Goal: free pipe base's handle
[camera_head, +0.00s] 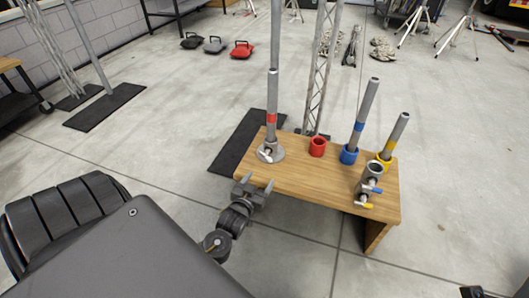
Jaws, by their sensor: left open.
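A round grey pipe base (278,155) with a pale handle (265,154) sits at the left end of the wooden bench. A grey pipe with a red band (272,95) stands upright in it. A second, short grey base (374,171), open at the top, stands near the right end, with a blue handle and a yellow handle at its front. My left gripper (258,181) is open and empty at the bench's front left edge, just below the red-banded pipe's base and apart from its handle. My right gripper is not clearly seen.
The wooden bench (318,175) also holds a red collar (318,147), a blue-collared pipe (363,115) and a yellow-collared pipe (396,135), both leaning right. A truss (318,75) rises behind it. Black mats lie on the floor.

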